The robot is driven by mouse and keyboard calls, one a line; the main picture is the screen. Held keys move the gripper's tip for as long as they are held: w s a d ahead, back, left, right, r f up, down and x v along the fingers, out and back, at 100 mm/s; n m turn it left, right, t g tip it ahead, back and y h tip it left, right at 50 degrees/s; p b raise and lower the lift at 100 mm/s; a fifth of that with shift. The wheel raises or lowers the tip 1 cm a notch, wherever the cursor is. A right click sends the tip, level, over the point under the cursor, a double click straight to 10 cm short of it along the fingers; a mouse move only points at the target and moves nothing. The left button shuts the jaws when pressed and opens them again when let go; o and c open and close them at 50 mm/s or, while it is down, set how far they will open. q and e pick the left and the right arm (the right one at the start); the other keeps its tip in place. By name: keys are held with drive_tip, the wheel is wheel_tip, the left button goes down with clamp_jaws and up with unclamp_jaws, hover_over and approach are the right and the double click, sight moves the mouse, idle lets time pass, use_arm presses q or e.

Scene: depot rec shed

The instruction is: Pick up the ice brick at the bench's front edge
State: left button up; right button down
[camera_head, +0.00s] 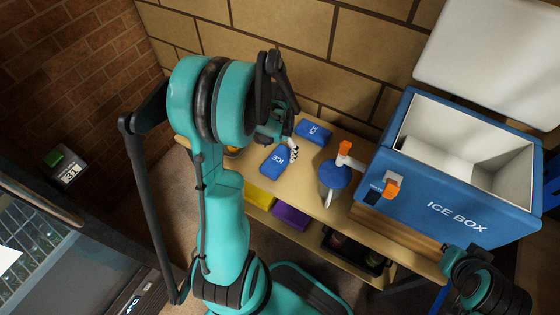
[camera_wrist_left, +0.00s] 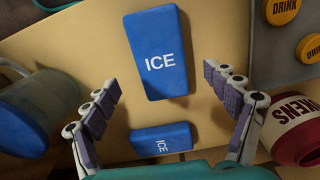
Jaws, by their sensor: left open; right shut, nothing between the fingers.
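Two blue bricks marked ICE lie on the wooden bench (camera_head: 262,178). The front one (camera_head: 272,160) is at the bench's front edge; it shows large in the left wrist view (camera_wrist_left: 157,40). The back one (camera_head: 314,132) is closer to the wall and shows low in the left wrist view (camera_wrist_left: 162,138). My left gripper (camera_head: 288,146) is open over the bricks, fingers apart. In the left wrist view its fingertips reach either side of the front brick's near end, with gaps; nothing is held. My right gripper (camera_head: 452,254) is at lower right, shut and partly seen, away from the bricks.
A large open ice box (camera_head: 450,210) fills the right. A red token jar (camera_wrist_left: 298,132) and yellow drink discs (camera_wrist_left: 284,11) are near my left gripper. Bins sit below.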

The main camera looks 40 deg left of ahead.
sight(278, 159)
use_arm(q)
drive_tip(key=f, duration=0.1)
drive_tip(key=f+b, duration=0.1)
drive_tip(key=f, duration=0.1)
drive_tip(key=f+b, duration=0.1)
drive_tip(key=shift+s+a+f, duration=0.1)
drive_tip(key=shift+s+f, duration=0.05)
drive_tip(key=shift+s, duration=0.1)
drive_tip(key=shift+f, duration=0.3)
drive_tip(key=shift+r, duration=0.1)
drive_tip(key=shift+c, duration=1.2)
drive_tip(key=c, duration=1.3)
